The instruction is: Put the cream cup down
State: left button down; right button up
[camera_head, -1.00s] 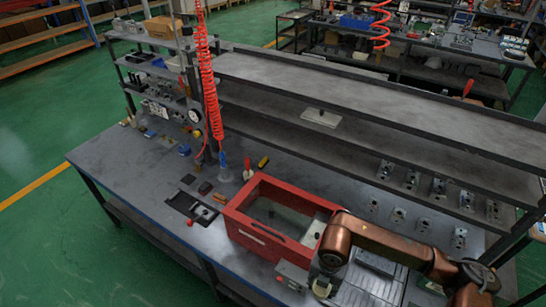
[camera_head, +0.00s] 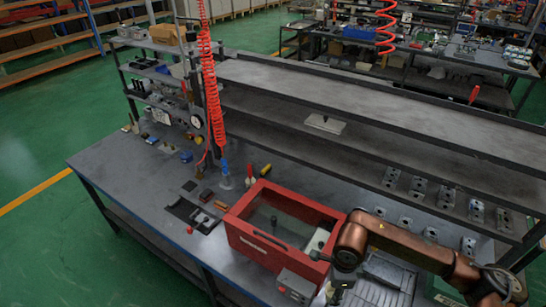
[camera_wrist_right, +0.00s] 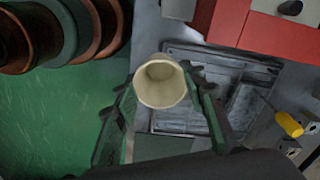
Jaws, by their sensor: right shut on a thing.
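In the right wrist view, the cream cup (camera_wrist_right: 160,84) is held between the two fingers of my right gripper (camera_wrist_right: 161,78), with its round open mouth facing the camera. The fingers are shut on its sides. In the head view my right gripper (camera_head: 338,286) hangs at the end of the copper-coloured arm, near the front edge of the bench and in front of the red crate. The cup is small and mostly hidden there. I cannot tell whether its base touches anything. My left gripper is not in view.
A red crate (camera_head: 254,239) stands on the grey workbench (camera_head: 125,168) beside the gripper. A dark compartment tray (camera_wrist_right: 185,128) lies behind the cup, with a yellow-handled tool (camera_wrist_right: 289,124) to its right. Green floor shows past the bench edge. The bench's left part has bare room.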

jog(key=n, duration=0.6)
jog(key=shift+w+d+r+b, duration=0.1)
jog(key=shift+w+d+b, duration=0.25)
jog(key=shift+b, duration=0.05)
jog(key=n, duration=0.3)
jog(key=shift+w+d, duration=0.15)
jog(key=shift+d, duration=0.05)
jog(key=n, duration=0.2)
jog(key=n+b, duration=0.1)
jog(key=n, duration=0.2)
jog(key=shift+w+d+r+n, duration=0.2)
jog(key=shift+w+d+n, duration=0.1)
jog(key=shift+n, duration=0.1)
jog(key=n, duration=0.4)
jog(key=shift+w+d+r+n+b, duration=0.1)
jog(key=shift+d+r+n+b, duration=0.15)
jog(key=shift+n+b, duration=0.15)
